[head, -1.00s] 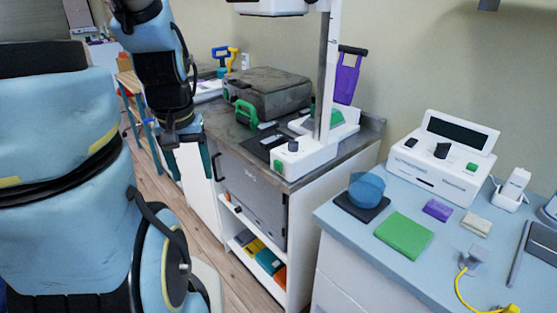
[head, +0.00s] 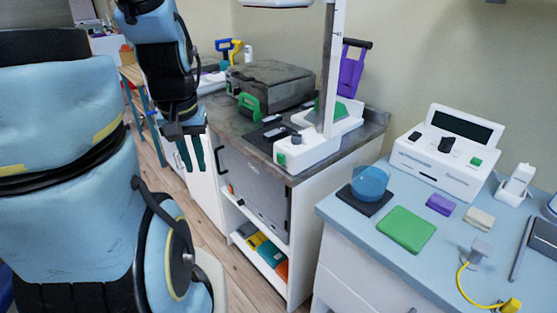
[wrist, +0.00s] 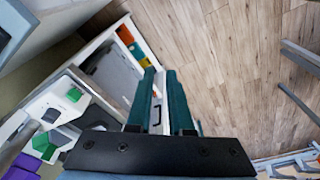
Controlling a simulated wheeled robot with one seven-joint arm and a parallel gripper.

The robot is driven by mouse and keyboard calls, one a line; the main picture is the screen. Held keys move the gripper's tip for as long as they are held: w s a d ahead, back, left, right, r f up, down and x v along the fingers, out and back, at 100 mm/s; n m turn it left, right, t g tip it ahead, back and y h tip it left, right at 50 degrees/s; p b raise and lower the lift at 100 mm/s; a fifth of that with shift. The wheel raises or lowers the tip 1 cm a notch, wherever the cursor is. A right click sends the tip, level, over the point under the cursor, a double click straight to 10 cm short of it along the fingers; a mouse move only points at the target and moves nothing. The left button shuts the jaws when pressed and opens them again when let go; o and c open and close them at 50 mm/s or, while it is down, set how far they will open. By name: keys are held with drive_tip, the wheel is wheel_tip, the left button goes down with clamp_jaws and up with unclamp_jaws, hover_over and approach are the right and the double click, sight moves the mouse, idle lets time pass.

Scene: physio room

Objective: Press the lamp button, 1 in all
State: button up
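The lamp has a white post and a white base (head: 318,149) on the grey counter. A green button (head: 281,158) sits on the left of the base's front face, below a dark knob (head: 296,139). In the wrist view a green patch (wrist: 74,94), likely this button, shows at the left on a white body. My gripper (head: 192,168) hangs fingers down, left of the lamp and in front of the counter's edge, clear of the button. Its two teal fingers show in the wrist view (wrist: 160,75) with a narrow gap between them and nothing held.
A grey case (head: 270,82) with a green handle stands on the counter behind the lamp. A white console (head: 445,160) and a green pad (head: 407,229) are on the blue table at right. Floor (head: 207,236) is clear below my gripper.

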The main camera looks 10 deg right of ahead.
clamp_jaws()
idle(1.1)
